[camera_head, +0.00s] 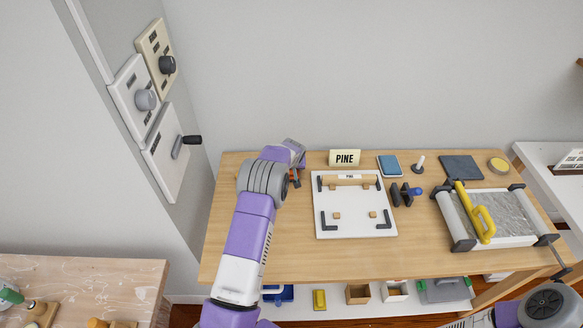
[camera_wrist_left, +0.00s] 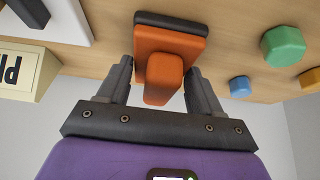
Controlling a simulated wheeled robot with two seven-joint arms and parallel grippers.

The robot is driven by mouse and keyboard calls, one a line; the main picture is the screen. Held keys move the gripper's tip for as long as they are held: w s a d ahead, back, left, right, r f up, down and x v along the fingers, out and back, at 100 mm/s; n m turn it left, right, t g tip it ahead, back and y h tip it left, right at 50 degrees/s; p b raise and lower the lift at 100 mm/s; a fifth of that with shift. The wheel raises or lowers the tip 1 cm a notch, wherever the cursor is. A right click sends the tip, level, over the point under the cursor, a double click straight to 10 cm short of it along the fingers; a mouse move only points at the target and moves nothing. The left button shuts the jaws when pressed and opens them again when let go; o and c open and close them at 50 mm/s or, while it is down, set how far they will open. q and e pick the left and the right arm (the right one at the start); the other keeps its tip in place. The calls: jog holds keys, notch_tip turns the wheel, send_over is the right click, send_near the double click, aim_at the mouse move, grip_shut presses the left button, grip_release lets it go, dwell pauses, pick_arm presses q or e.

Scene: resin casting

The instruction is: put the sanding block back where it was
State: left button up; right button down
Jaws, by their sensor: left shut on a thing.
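The sanding block (camera_wrist_left: 165,45) is orange with a raised grip and a dark base in the left wrist view. My left gripper (camera_wrist_left: 160,66) is shut on its orange grip, one finger on each side. In the head view my left gripper (camera_head: 297,178) is over the back left of the wooden table, left of the PINE sign, and mostly hides the block. I cannot tell whether the block's dark base touches the table. My right gripper is not in view; only part of my right arm shows at the lower right.
A white board (camera_head: 354,225) with dark corner brackets lies right of my left arm. The PINE sign (camera_head: 344,158) stands behind it. Green (camera_wrist_left: 283,46) and blue (camera_wrist_left: 240,87) pieces show near the block. The table's front left is clear.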

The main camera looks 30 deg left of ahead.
pick_arm(q)
jog(key=shift+f, duration=0.1)
jog(key=o, duration=1)
jog(key=shift+r, duration=0.2)
jog(key=p+v, duration=0.1)
jog(key=v, duration=1.1)
jog(key=shift+p, duration=0.35)
